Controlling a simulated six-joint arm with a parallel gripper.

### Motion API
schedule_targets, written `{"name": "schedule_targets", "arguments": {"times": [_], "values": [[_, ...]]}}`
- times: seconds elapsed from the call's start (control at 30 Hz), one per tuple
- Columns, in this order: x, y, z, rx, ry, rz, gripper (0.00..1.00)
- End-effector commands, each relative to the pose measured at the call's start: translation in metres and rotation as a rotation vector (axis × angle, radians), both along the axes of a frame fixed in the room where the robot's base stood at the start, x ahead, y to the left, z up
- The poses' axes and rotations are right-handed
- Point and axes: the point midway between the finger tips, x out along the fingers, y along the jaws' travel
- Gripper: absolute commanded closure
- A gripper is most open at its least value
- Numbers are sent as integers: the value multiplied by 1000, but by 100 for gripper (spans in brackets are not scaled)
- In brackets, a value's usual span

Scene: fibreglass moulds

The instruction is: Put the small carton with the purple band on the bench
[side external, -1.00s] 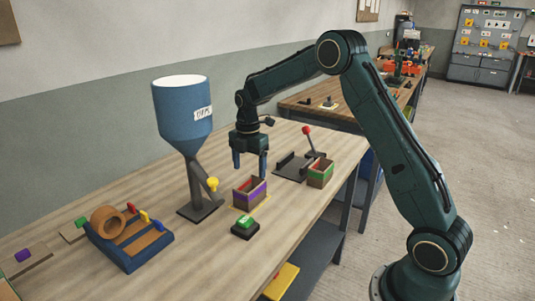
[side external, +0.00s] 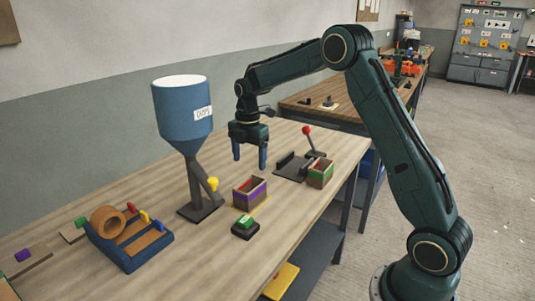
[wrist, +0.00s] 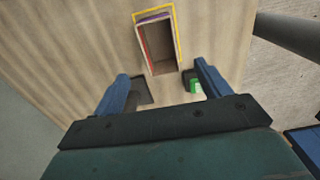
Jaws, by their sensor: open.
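The small carton with the purple band (side external: 250,193) stands upright on the bench (side external: 300,222), within a yellow outline on the bench top. In the wrist view the carton (wrist: 160,50) shows from above, open-topped, and looks empty inside. My gripper (side external: 249,162) is above the carton, clear of it, with its two blue fingers pointing down. In the wrist view the fingers (wrist: 160,70) are apart with nothing between them, and the carton lies ahead of them.
A blue hopper (side external: 183,110) on a stand is left of the carton. A green button (side external: 245,222) sits in front. A green-banded carton (side external: 320,175) and a red-knobbed lever (side external: 307,131) are to the right. A tape dispenser (side external: 130,240) is at the left.

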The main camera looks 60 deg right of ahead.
Motion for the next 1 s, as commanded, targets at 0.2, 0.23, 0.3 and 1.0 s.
{"name": "schedule_targets", "arguments": {"times": [0.2, 0.23, 0.3, 1.0], "values": [[-12, 11, 23, -6, -28, -78, 24], [-15, 14, 28, -7, -34, -98, 24], [-23, 21, 41, -8, -52, -149, 24], [-161, 93, 143, 76, -257, -807, 24]]}}
